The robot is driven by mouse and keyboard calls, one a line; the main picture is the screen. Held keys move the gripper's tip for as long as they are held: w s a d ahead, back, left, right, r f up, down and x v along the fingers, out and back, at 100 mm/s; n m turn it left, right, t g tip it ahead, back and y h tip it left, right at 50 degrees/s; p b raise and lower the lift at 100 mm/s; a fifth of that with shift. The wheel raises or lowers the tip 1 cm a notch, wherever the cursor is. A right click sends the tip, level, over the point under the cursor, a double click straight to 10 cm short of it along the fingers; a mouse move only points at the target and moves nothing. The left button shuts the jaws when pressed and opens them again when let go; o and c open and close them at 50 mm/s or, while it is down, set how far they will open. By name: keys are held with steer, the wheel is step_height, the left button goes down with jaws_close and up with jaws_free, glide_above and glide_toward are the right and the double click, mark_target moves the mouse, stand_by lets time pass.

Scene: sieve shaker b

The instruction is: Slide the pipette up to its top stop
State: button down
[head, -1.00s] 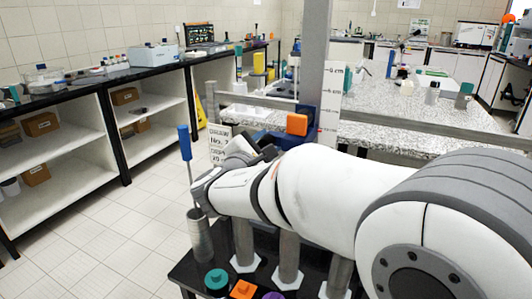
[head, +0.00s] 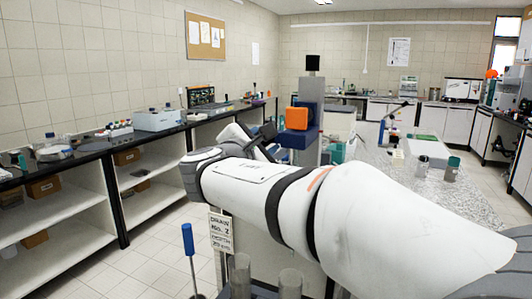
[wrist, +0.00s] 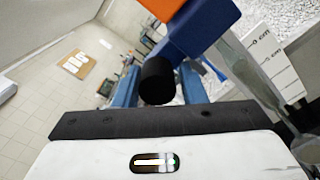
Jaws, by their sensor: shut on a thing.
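I cannot tell whether the carriage touches the cap. The blue body (wrist: 205,25) and orange part (wrist: 163,6) also show in the wrist view. My gripper (wrist: 157,88) has its two blue fingers on either side of the carriage's black knob (wrist: 157,78) and is shut on it. In the head view my arm hides the lower column and part of the gripper.
A scale plate marked in cm (wrist: 272,55) stands right of the carriage in the wrist view. A blue-handled tool (head: 188,240) stands upright below my arm beside grey tubes (head: 240,272). A long bench (head: 90,150) runs along the left; the floor before it is clear.

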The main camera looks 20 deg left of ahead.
steer(key=shift+r, duration=0.95)
steer(key=c, duration=1.1)
jaws_free()
steer(key=shift+s, duration=0.1)
steer(key=shift+s, duration=0.3)
steer(key=s, duration=0.7)
steer(key=shift+a+f+b, duration=0.3)
steer(key=shift+a+b, duration=0.05)
steer(key=shift+a, duration=0.1)
